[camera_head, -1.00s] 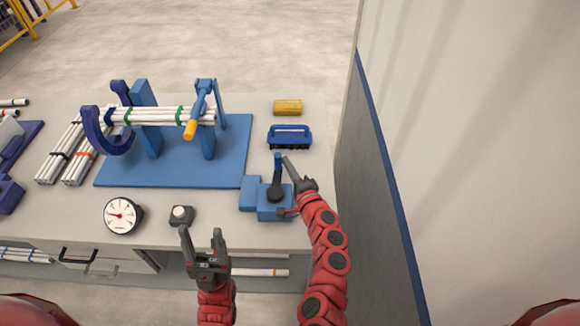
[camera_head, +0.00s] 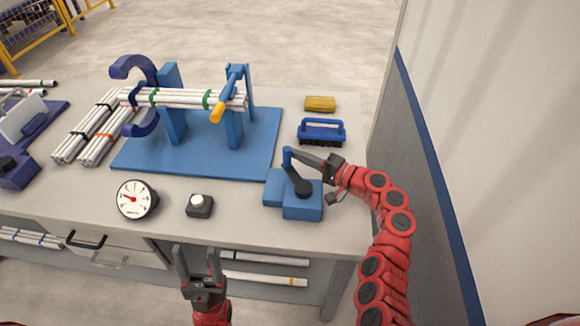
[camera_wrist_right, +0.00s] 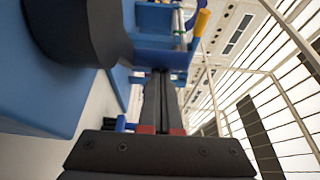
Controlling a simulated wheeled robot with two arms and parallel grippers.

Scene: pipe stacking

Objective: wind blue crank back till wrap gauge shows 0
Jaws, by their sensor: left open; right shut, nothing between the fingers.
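The blue crank's upright handle (camera_head: 287,157) and dark arm (camera_head: 297,178) sit on a blue block (camera_head: 301,206) at the table's right. The arm points away and slightly left from its hub. My right gripper (camera_head: 296,152) is shut and empty, its fingertips at the right side of the handle; I cannot tell if they touch. Its closed fingers show in the right wrist view (camera_wrist_right: 160,100). The wrap gauge (camera_head: 133,199) is a white dial with a red needle pointing left and slightly up; its numbers are too small to read. My left gripper (camera_head: 194,262) is open and empty before the table's front edge.
A blue stand (camera_head: 190,152) carries white pipes (camera_head: 180,98), a dark blue C-shaped ring (camera_head: 148,72) and a yellow-ended lever (camera_head: 218,112). A button box (camera_head: 199,207) sits right of the gauge. A blue brush (camera_head: 321,132) and yellow block (camera_head: 320,104) lie behind the crank.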

